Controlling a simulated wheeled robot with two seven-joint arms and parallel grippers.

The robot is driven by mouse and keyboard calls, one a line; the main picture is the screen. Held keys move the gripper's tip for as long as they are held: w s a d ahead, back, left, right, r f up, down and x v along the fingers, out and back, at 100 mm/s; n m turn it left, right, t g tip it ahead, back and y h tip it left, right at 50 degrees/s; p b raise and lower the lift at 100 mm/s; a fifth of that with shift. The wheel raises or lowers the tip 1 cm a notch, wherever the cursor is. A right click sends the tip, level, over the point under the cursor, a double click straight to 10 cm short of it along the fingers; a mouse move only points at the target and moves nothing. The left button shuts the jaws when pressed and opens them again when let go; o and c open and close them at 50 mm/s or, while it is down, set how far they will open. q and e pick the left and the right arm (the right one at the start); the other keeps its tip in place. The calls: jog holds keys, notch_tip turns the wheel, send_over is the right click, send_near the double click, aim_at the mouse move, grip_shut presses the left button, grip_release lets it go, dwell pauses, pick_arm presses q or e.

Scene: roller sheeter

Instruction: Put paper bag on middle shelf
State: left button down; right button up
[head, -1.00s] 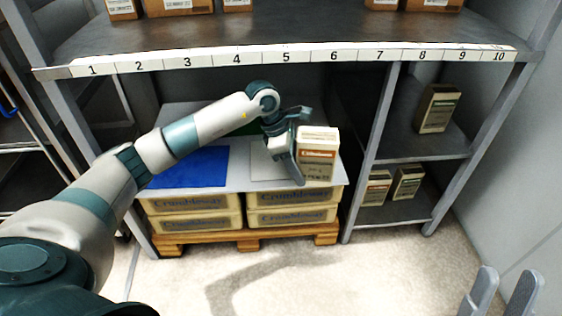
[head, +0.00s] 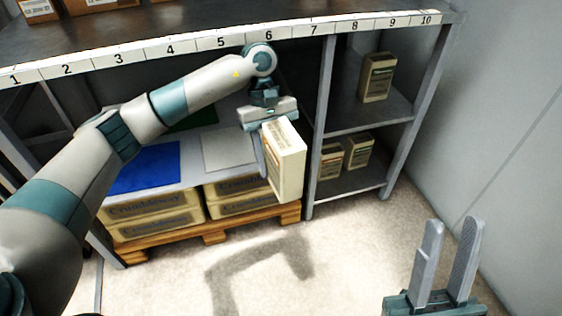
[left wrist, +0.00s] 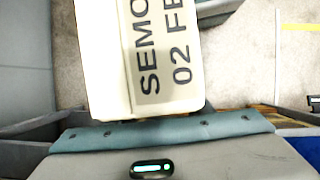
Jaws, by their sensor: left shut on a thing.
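My left gripper (head: 263,150) is shut on a cream paper bag (head: 286,162) and holds it tilted, in front of the right end of the pallet stack. The bag's printed face fills the upper middle of the left wrist view (left wrist: 150,60). The middle shelf (head: 350,118) is in the narrow rack bay right of the bag; a similar bag (head: 377,78) stands on it. My right gripper (head: 452,225) is at the lower right, its fingers apart and empty.
Two more bags (head: 358,152) stand on the lower shelf (head: 350,190). A rack upright (head: 319,130) stands between my held bag and that bay. A numbered beam (head: 220,42) runs above. Left are a blue mat (head: 145,168) and a white mat (head: 228,149) on the pallet stack.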

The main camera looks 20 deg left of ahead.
pick_arm(q)
jog(key=s+a+r+m+g+y, duration=0.1)
jog(key=s+a+r+m+y, duration=0.1)
jog(key=a+r+m, duration=0.2)
jog(key=r+m, duration=0.1)
jog(key=m, duration=0.2)
jog(key=shift+s+m+y, duration=0.3)
jog(key=shift+m+y, duration=0.1)
jog(key=shift+f, duration=0.1)
